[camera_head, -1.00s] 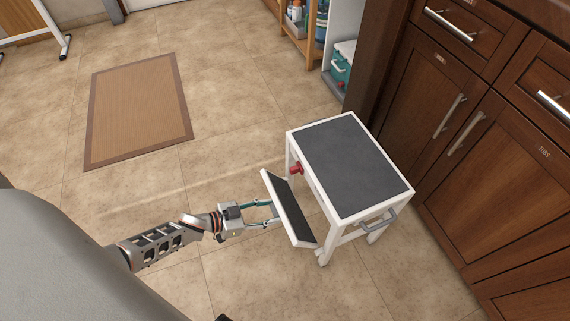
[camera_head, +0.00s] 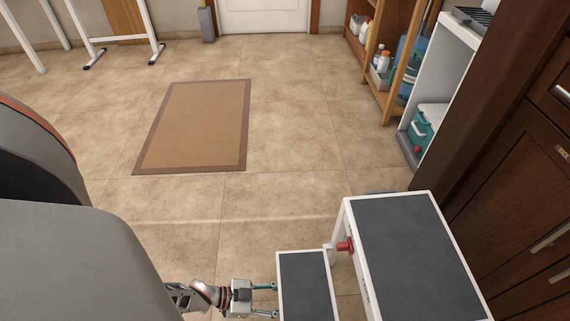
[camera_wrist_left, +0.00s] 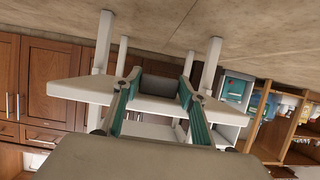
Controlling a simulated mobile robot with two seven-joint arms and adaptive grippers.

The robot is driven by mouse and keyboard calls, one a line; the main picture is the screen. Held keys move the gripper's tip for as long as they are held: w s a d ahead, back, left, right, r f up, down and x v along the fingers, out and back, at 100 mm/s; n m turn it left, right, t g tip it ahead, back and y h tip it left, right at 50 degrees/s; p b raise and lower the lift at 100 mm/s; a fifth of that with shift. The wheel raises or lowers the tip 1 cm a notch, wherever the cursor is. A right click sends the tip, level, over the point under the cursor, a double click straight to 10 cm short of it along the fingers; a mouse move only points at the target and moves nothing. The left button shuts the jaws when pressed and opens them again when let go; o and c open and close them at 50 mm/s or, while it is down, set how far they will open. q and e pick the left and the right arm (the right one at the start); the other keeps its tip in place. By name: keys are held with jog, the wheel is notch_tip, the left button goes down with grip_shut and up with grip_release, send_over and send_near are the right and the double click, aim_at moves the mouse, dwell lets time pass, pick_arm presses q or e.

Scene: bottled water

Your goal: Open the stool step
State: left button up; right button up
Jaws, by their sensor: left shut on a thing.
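The stool (camera_head: 415,255) is white with a dark grey top and stands at the lower right in the head view. Its small step (camera_head: 305,290), white-edged with a dark grey pad, lies out to the left of the stool and looks about level. A red knob (camera_head: 345,245) is on the stool's side, above the step. My left gripper (camera_head: 274,300) is at the step's left edge and shut on it. In the left wrist view the teal fingers (camera_wrist_left: 158,84) are at the white step (camera_wrist_left: 80,89), with the stool legs beyond. My right gripper is out of view.
Brown wooden cabinets (camera_head: 530,190) stand close to the stool's right. A white shelf unit (camera_head: 440,90) and a wooden shelf (camera_head: 385,70) are behind it. A brown mat (camera_head: 195,125) lies on the floor, with free tiled floor around it.

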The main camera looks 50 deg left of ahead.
pick_arm(q)
jog(key=shift+s+f, duration=0.15)
jog(key=shift+f, duration=0.4)
jog(key=shift+s+f, duration=0.15)
jog(key=shift+f, duration=0.35)
jog(key=shift+w+d+f, duration=0.1)
jog(key=shift+w+f, duration=0.05)
jog(key=shift+f, duration=0.05)
jog(key=shift+w+d, duration=0.15)
jog(key=o, duration=1.6)
jog(key=v, duration=1.2)
